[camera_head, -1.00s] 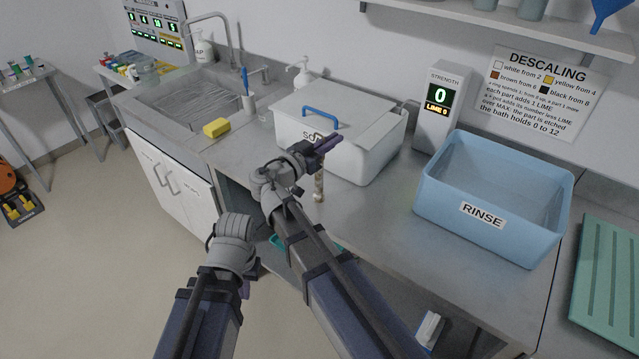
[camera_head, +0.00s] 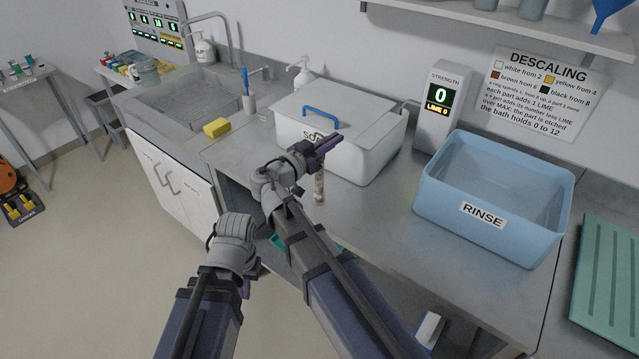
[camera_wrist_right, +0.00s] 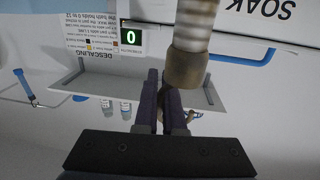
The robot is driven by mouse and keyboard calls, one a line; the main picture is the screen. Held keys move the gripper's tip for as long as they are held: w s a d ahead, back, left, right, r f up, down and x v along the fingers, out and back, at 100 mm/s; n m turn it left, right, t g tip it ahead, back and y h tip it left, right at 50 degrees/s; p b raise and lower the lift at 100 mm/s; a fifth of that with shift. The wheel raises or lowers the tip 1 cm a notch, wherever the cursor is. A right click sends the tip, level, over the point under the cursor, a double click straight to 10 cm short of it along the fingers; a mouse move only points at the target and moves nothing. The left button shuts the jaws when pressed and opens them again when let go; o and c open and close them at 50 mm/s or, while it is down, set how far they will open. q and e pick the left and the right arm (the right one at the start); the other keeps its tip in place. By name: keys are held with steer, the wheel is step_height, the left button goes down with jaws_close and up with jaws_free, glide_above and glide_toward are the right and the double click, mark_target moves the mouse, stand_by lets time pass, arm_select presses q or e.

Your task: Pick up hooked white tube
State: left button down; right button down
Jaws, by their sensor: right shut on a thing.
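My right gripper (camera_head: 326,146), with purple fingers, is over the counter in front of the white SOAK bin (camera_head: 375,150). It is shut on a pale tube (camera_head: 319,182) that hangs down below it, with a brownish lower end. In the right wrist view, the fingers (camera_wrist_right: 163,105) are close together, and the ribbed whitish tube (camera_wrist_right: 196,25) with its brown collar shows beside them. No hook can be made out on the tube. My left gripper (camera_head: 246,288) is low in front of the counter, mostly hidden by its own wrist, so its jaws cannot be judged.
The SOAK bin's lid has a blue handle (camera_head: 320,115). A blue RINSE tub (camera_head: 441,205) stands to the right, with a strength display (camera_head: 438,100) behind. A yellow sponge (camera_head: 217,128) and the sink (camera_head: 190,105) are to the left. Counter between bin and tub is clear.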

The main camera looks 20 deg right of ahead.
steer(key=shift+r, duration=0.15)
stand_by(0.3)
step_height(320, 180, up, 10)
steer(key=p, duration=1)
